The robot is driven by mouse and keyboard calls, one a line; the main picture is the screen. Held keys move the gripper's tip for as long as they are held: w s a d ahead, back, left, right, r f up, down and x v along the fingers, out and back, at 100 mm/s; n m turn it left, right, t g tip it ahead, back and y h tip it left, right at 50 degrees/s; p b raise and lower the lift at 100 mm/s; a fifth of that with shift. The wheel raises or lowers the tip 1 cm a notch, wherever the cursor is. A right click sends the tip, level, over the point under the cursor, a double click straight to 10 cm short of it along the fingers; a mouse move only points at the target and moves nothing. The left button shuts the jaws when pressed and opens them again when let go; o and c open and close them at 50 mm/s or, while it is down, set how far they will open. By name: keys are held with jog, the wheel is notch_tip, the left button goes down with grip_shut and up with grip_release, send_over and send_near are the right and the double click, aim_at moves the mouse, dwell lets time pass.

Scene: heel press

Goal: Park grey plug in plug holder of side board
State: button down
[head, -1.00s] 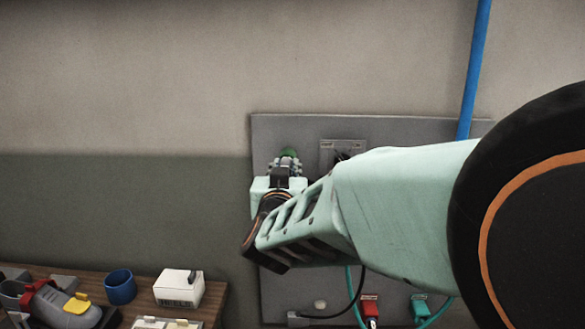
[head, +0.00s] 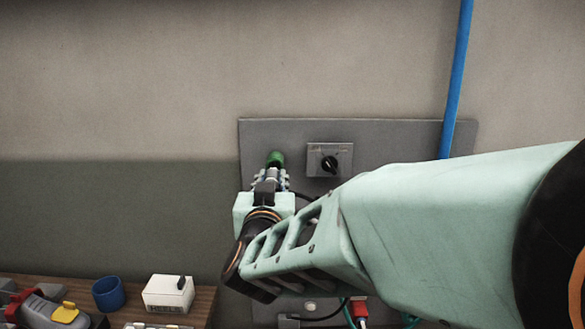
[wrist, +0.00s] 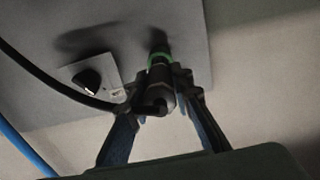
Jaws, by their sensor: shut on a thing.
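My gripper (head: 271,182) is shut on the grey plug (wrist: 160,82) in front of the grey side board (head: 400,140). In the wrist view the plug sits between both fingers, with a black cable (wrist: 70,92) running off to the left. A green-ringed socket (head: 275,158) is just beyond the plug; the green ring also shows in the wrist view (wrist: 158,60). The plug's tip lines up with the ring, but I cannot tell whether it is inside it. I cannot make out the plug holder; my arm covers much of the board.
A rotary switch (head: 329,161) is right of the socket. A blue pipe (head: 457,75) runs up the wall. A red plug (head: 360,309) is low on the board. A wooden table (head: 203,300) at lower left bears a blue cup (head: 108,293) and a white box (head: 168,293).

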jog(key=shift+s+r, duration=0.2)
jog(key=shift+s, duration=0.8)
notch_tip(320, 180, down, 28)
jog(key=s+b, duration=0.2)
jog(key=b, duration=2.2)
jog(key=shift+a, duration=0.25)
jog(key=shift+r, duration=0.1)
dwell(0.4)
jog(key=shift+w+d+b, duration=0.15)
jog(key=shift+w+b, duration=0.05)
jog(key=shift+w, duration=1.1)
jog(key=shift+w+d+b, duration=0.15)
jog(key=shift+w+b, duration=0.05)
jog(key=shift+w, duration=1.05)
